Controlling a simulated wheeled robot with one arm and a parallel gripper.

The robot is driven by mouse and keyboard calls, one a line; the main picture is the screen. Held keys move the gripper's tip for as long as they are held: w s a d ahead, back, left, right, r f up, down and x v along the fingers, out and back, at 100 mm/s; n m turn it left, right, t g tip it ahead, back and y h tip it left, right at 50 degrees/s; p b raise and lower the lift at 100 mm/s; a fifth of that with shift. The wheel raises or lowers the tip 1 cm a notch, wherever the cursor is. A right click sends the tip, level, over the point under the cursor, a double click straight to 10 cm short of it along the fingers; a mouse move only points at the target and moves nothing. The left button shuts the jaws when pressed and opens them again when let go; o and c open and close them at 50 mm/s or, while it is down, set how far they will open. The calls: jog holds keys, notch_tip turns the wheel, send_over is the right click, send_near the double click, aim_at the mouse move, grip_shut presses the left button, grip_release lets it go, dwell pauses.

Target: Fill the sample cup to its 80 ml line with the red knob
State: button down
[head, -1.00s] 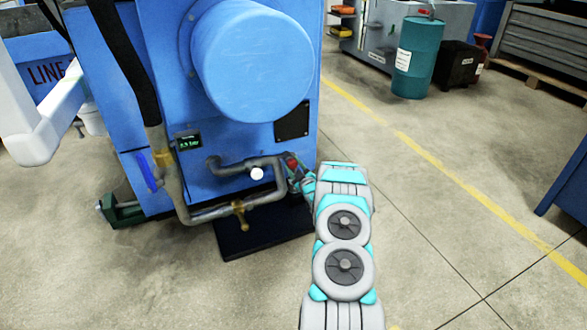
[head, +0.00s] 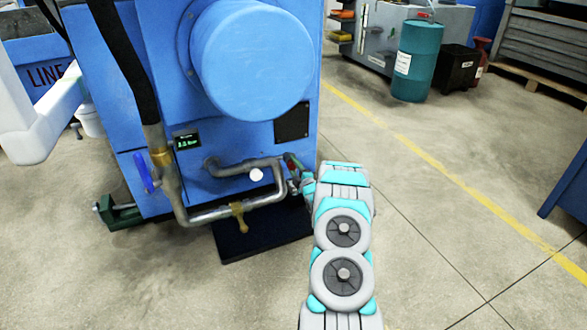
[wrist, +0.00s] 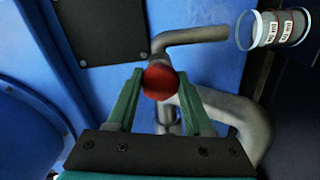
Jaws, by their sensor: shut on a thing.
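The red knob (wrist: 160,82) is a round ball on a metal pipe fitting, between the two green fingers of my gripper (wrist: 160,78) in the wrist view. The fingers are shut on it from both sides. In the head view the red knob (head: 290,160) is small and partly hidden at my gripper (head: 296,178), low at the machine's right edge. A clear cylinder with a blue rim and white printed labels, apparently the sample cup (wrist: 276,28), lies at the pipe's open end in the wrist view. Its liquid level cannot be read.
A black mat (head: 255,243) lies below. Floor to the right is open, with a teal drum (head: 417,60) farther back.

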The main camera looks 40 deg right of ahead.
dwell(0.3)
jog(key=shift+c, duration=1.5)
grip_release()
jog(key=shift+s, duration=0.1)
jog(key=v, duration=0.7)
jog(key=shift+s, duration=0.3)
jog(key=shift+a, duration=0.1)
